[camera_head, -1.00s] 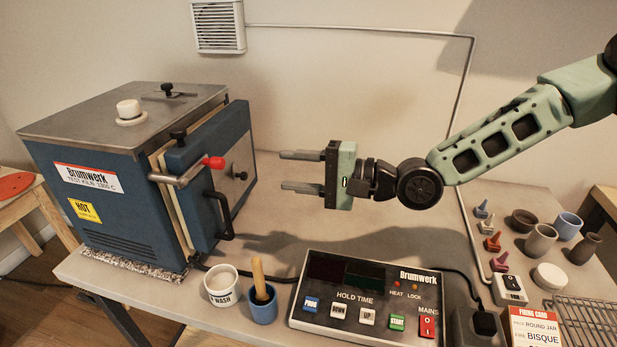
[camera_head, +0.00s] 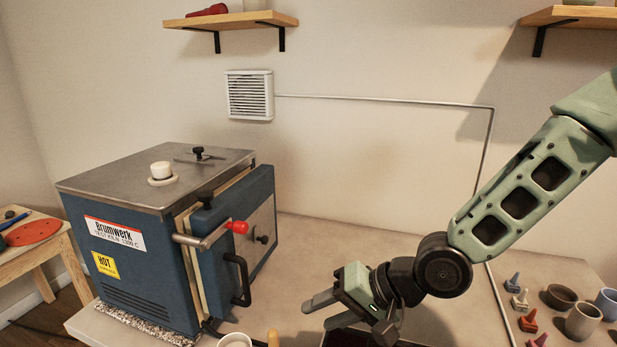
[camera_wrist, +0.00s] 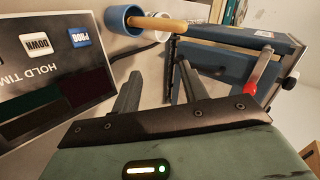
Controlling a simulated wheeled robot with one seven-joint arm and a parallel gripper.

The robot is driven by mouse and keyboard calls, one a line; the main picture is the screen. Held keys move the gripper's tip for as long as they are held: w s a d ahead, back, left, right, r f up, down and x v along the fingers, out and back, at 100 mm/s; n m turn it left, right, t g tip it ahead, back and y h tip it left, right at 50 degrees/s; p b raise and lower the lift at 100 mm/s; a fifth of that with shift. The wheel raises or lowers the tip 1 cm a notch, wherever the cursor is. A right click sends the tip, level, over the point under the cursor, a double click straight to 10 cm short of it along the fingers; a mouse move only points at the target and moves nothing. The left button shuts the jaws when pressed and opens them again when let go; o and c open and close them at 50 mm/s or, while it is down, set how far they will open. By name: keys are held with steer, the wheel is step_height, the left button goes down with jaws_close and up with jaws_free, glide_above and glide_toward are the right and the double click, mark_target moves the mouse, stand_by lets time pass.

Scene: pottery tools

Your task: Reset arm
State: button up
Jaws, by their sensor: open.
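My gripper (camera_head: 331,312) is open and empty, with its two grey fingers apart. In the head view it is low, above the bench near the controller, and its fingers point left. In the wrist view the fingers (camera_wrist: 158,92) reach toward a blue cup (camera_wrist: 120,18) with a wooden-handled tool (camera_wrist: 158,22) and the blue kiln (camera_wrist: 215,62). The kiln (camera_head: 130,255) stands at the left of the bench in the head view. Its door (camera_head: 235,235) has a red-tipped handle (camera_head: 237,227). The controller (camera_wrist: 60,75) shows its PROG and DOWN buttons in the wrist view.
The bench (camera_head: 340,240) is bare behind my gripper. Small coloured cones (camera_head: 527,323) and pots, such as a dark bowl (camera_head: 560,297), stand at the right. A shelf (camera_head: 235,20) and a vent (camera_head: 249,95) are on the wall. A wooden stool (camera_head: 40,250) is at far left.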

steer(key=s+d+r+n+g+h, duration=0.1)
steer(key=s+d+r+n+h, duration=0.2)
steer(key=s, duration=0.6)
steer(key=s+d+r+n+g+h, duration=0.1)
steer(key=s+d+r+n+h, duration=0.2)
steer(key=s, duration=0.6)
steer(key=d+n+h, duration=0.2)
steer(key=d+h, duration=0.1)
steer(key=d, duration=0.1)
steer(key=shift+s+d+r, duration=0.2)
steer(key=shift+s+r, duration=0.1)
steer(key=shift+r, duration=0.1)
